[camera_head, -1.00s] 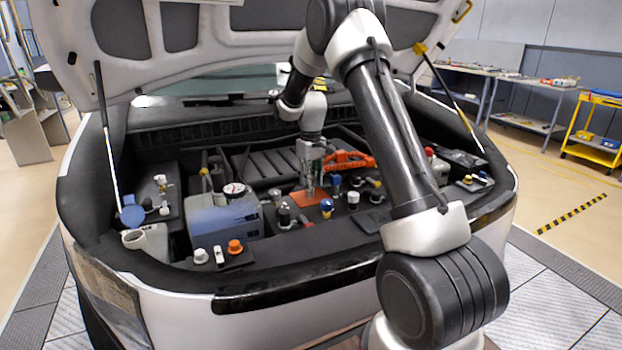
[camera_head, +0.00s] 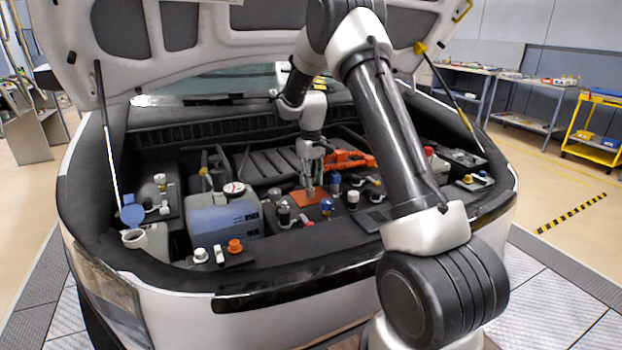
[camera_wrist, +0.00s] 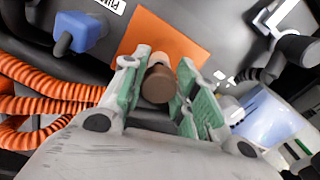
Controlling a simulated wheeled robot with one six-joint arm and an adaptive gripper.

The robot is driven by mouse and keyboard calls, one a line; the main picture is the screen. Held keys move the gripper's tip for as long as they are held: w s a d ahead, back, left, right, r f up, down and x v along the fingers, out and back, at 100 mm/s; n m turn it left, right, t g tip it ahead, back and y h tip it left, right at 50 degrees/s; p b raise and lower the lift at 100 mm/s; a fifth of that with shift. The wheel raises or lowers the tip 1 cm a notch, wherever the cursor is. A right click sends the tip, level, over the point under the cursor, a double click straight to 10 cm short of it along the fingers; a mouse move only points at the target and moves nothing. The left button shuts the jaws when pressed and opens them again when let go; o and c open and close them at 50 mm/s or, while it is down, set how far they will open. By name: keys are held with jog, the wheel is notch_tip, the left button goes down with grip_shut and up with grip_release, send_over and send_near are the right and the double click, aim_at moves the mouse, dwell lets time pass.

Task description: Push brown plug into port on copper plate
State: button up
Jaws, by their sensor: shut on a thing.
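The brown plug (camera_wrist: 157,84) is between the green-padded fingers of my gripper (camera_wrist: 155,88) in the wrist view. My gripper is shut on it, directly over the copper plate (camera_wrist: 180,40). The copper plate (camera_head: 308,198) also shows in the head view, under my gripper (camera_head: 310,190). The port is hidden behind the plug and fingers, and I cannot tell whether the plug touches it.
Orange corrugated hoses (camera_wrist: 45,100) run close at the left in the wrist view. A blue connector (camera_wrist: 80,35) stands beside the plate. The blue coolant tank (camera_head: 222,215) is left of the plate. Several capped fittings crowd the plate's front.

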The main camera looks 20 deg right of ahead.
jog(key=shift+f, duration=1.25)
jog(key=o, duration=0.8)
jog(key=shift+r, duration=0.15)
notch_tip(320, 180, up, 12)
jog(key=shift+f, duration=0.1)
